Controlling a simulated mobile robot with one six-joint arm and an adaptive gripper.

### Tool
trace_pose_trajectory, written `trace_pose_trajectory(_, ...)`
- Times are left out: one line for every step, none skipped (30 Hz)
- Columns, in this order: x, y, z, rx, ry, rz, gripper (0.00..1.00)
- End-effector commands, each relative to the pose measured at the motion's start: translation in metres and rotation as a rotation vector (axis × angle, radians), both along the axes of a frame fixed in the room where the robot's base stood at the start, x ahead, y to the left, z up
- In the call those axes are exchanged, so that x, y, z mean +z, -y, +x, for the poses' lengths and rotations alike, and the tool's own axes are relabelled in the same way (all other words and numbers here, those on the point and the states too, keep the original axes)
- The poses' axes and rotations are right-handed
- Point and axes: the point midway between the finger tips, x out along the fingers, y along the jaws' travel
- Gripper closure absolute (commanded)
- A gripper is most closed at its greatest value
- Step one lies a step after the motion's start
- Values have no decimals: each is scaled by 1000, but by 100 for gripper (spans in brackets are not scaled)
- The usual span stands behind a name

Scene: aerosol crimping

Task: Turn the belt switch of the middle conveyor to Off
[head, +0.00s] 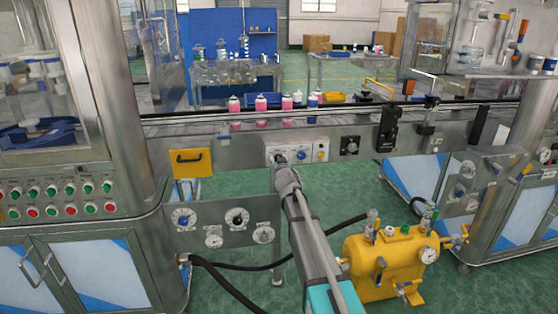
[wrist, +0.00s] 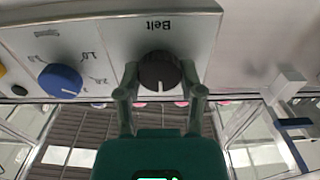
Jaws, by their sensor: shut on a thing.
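The black belt switch knob (wrist: 160,72) sits on a light control panel (wrist: 90,32) under the word "Belt", which reads upside down in the wrist view. My gripper (wrist: 161,78) has a finger on either side of the knob and is shut on it. A pale pointer mark on the knob points toward the bottom of the wrist view. I cannot read any position labels around it. In the head view, my gripper (head: 281,160) is at the panel on the front of the middle conveyor (head: 225,146) and mostly hides the switch.
A blue dial (wrist: 60,80) with numbers is beside the switch. A separate black knob (head: 349,146) is further right on the conveyor front. Several pink-and-white cans (head: 261,103) stand on the belt. A yellow tank (head: 385,262) stands right of my arm, with hoses on the floor.

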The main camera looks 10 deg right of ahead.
Motion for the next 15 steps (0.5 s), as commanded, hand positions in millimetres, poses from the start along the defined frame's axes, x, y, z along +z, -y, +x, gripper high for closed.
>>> trace_pose_trajectory(0, 0, 0, 0, 1, -12, 98)
trace_pose_trajectory(0, 0, 0, 0, 1, -20, 98)
trace_pose_trajectory(0, 0, 0, 0, 1, -33, 98)
trace_pose_trajectory(0, 0, 0, 1, 1, -46, 98)
trace_pose_trajectory(0, 0, 0, 1, 1, -59, 98)
trace_pose_trajectory(0, 0, 0, 1, 1, -79, 98)
trace_pose_trajectory(0, 0, 0, 1, 1, -95, 98)
trace_pose_trajectory(0, 0, 0, 1, 1, -113, 98)
trace_pose_trajectory(0, -1, 1, 1, 1, -138, 98)
trace_pose_trajectory(0, -1, 1, 1, 1, -159, 98)
trace_pose_trajectory(0, -1, 1, 1, 1, -179, 98)
trace_pose_trajectory(0, -1, 1, 1, 0, -210, 98)
trace_pose_trajectory(0, -1, 1, 1, 0, -234, 98)
trace_pose_trajectory(0, -1, 1, 1, 0, -259, 98)
trace_pose_trajectory(0, -1, 1, 1, 1, -295, 98)
